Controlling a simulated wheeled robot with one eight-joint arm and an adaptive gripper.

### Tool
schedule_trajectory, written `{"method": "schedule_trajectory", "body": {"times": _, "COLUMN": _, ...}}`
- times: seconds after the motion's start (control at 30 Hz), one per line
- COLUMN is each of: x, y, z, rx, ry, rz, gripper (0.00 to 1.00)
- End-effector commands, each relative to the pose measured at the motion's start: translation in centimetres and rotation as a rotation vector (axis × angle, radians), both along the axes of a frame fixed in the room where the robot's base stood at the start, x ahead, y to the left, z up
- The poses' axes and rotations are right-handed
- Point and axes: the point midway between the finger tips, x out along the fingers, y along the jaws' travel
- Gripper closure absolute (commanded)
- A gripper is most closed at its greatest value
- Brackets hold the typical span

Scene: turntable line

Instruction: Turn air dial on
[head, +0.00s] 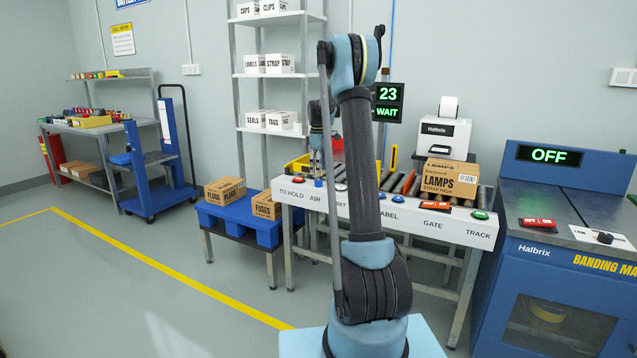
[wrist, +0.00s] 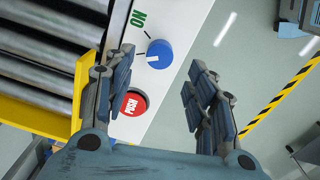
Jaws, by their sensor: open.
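The air dial is a round blue knob (wrist: 160,53) on the white front panel in the wrist view. In the head view the dial (head: 319,183) is small, above the AIR label (head: 315,197). My gripper (wrist: 160,68) is open and empty. Its fingers frame the dial from either side in the picture, with the dial near the fingertips; I cannot tell the height left between them. In the head view my gripper (head: 318,160) hangs over the panel's left end.
A red PUSH button (wrist: 134,103) sits beside the dial, near the left finger. Rollers (wrist: 45,50) and a yellow edge (wrist: 78,95) lie left of the panel. A lamps carton (head: 450,178) stands on the line. The screen (head: 387,102) reads 23 WAIT. The blue banding machine (head: 550,250) stands right.

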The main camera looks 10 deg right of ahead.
Motion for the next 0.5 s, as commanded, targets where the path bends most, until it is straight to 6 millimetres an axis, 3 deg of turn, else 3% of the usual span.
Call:
{"method": "schedule_trajectory", "body": {"times": 0.23, "x": 0.1, "y": 0.0, "z": -3.9, "rx": 0.000, "ry": 0.000, "rz": 0.000, "gripper": 0.49}}
{"method": "schedule_trajectory", "body": {"times": 0.5, "x": 0.1, "y": -0.1, "z": -5.8, "rx": 0.000, "ry": 0.000, "rz": 0.000, "gripper": 0.49}}
